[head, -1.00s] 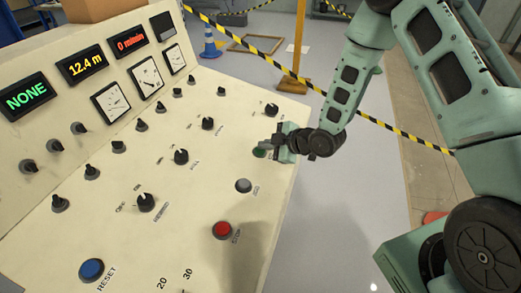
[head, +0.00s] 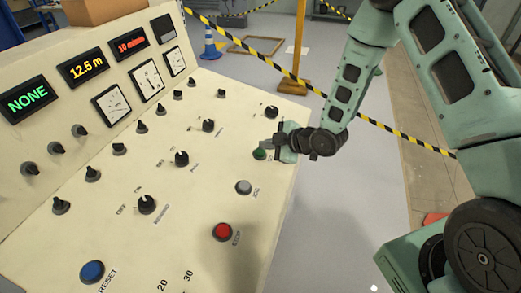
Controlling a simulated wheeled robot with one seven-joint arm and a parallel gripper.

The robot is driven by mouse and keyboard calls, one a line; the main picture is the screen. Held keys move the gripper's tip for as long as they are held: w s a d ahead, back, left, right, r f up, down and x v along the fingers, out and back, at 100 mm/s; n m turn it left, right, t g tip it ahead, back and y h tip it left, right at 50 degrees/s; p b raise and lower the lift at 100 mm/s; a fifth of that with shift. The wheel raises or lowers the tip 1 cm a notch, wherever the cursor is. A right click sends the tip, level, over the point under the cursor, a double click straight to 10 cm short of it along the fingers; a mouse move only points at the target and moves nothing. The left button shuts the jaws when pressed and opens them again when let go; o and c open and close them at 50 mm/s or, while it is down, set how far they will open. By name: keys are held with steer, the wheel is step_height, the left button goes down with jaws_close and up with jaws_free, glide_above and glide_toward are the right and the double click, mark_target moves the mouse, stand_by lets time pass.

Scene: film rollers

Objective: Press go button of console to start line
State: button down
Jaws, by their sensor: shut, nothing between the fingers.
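The cream console (head: 215,185) fills the left and middle of the head view, with a sloping panel of knobs and buttons. A green button (head: 260,154) sits near its right edge; its label is hidden, and I take it to be the go button. My gripper (head: 274,149) is shut and empty, right beside the green button on its right. I cannot tell whether the fingertips touch it. The displays read NONE in green (head: 29,99), 12.5 m in yellow (head: 83,67), and a red one (head: 130,43) that is hard to read.
A grey JOG button (head: 243,187) and a red STOP button (head: 222,232) lie nearer on the panel. A blue RESET button (head: 92,271) is at the front left. Several black knobs stand around. Black-yellow tape (head: 385,130) crosses behind the console.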

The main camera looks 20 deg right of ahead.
steer(key=shift+r, duration=0.2)
steer(key=shift+s+d+r+p, duration=0.15)
steer(key=shift+r+p, duration=0.35)
steer(key=shift+r, duration=0.3)
steer(key=shift+s+d+r+p, duration=0.1)
steer(key=shift+d+r+p, duration=0.1)
steer(key=shift+r+p, duration=0.45)
steer(key=shift+s+d+r+p, duration=0.15)
steer(key=shift+r+p, duration=0.2)
steer(key=shift+r, duration=0.55)
steer(key=s+a+r+m+g+h, duration=0.35)
steer(key=s+a+r, duration=0.35)
steer(key=s+r, duration=0.25)
steer(key=s+r+m+g+h, duration=0.1)
steer(key=s+r+m+g, duration=0.1)
steer(key=s, duration=0.9)
steer(key=s+r+m+g+h, duration=0.2)
steer(key=s+r, duration=0.3)
steer(key=s, duration=0.6)
steer(key=shift+s+a+g, duration=0.25)
steer(key=shift+s+g, duration=0.15)
steer(key=shift+g, duration=0.35)
